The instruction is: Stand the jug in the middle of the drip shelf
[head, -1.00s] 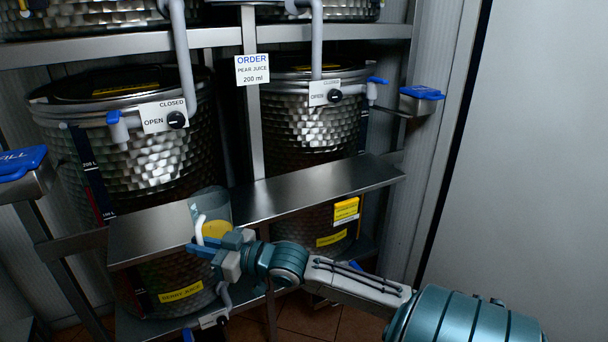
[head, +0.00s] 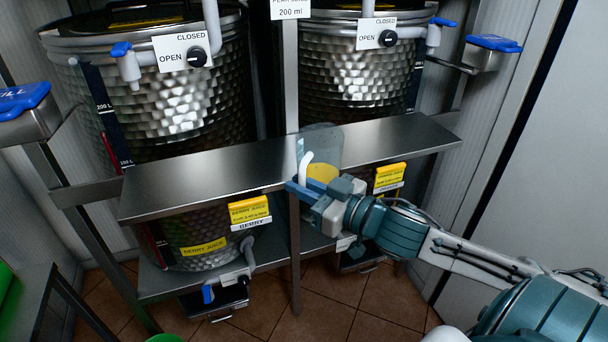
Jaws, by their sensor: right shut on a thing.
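The jug (head: 323,142) is clear, with a white handle and yellow in its lower part. It looks upright, near the middle of the shelf's length, at the front edge. My right gripper (head: 302,189) is shut on its handle, in front of the shelf edge. The gripper hides the jug's base, so I cannot tell whether it touches the shelf. The drip shelf (head: 210,180) is a bare steel plate running across in front of the two vats. My left gripper is out of view.
Two dimpled steel vats (head: 175,100) (head: 355,80) stand behind the shelf, with taps above it. Blue-topped fixtures (head: 22,100) (head: 494,43) flank it. Yellow labels (head: 249,211) (head: 390,177) hang below. The shelf is clear on both sides of the jug.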

